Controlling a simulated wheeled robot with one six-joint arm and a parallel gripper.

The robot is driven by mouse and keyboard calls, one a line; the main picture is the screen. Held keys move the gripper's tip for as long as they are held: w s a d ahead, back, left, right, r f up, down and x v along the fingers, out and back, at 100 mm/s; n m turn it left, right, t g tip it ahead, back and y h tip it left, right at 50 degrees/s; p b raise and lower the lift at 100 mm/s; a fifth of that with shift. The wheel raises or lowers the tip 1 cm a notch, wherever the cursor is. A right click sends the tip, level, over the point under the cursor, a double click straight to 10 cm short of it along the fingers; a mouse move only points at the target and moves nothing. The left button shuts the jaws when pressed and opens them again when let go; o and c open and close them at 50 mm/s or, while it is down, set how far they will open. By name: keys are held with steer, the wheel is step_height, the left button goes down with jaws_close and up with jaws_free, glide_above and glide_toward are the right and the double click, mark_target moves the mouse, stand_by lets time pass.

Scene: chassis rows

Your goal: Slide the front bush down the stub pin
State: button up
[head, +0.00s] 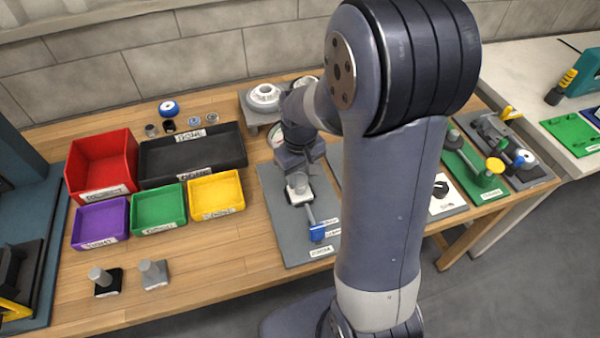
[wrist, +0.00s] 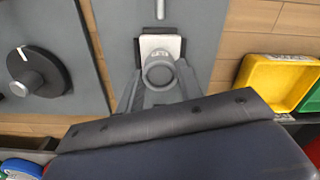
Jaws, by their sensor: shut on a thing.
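My gripper (wrist: 160,82) is shut on the front bush (wrist: 160,73), a grey round piece that I see nearly end-on in the wrist view. It is at a pale block (wrist: 160,43) with a dark label, on a grey board (wrist: 205,20). In the head view my gripper (head: 298,180) is over the same grey board (head: 275,215), with the grey bush (head: 299,187) below it. I cannot make out the stub pin, nor tell how far the bush is around it. A pale rod (head: 311,214) runs along the board to a blue piece (head: 318,234).
Red (head: 101,163), black (head: 215,150), purple (head: 100,220), green (head: 158,207) and yellow (head: 216,194) trays stand to the left. Two small stands (head: 104,280) (head: 153,273) are near the front edge. Other boards lie to the right, partly behind my arm. Bare wood lies left of the grey board.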

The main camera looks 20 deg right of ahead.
steer(key=o, duration=1.1)
step_height(320, 180, up, 11)
steer(key=shift+f, duration=0.2)
step_height(320, 180, down, 10)
steer(key=shift+f, duration=0.25)
steer(key=shift+r+p, duration=0.4)
steer(key=shift+r, duration=0.05)
steer(key=shift+w+r, duration=0.1)
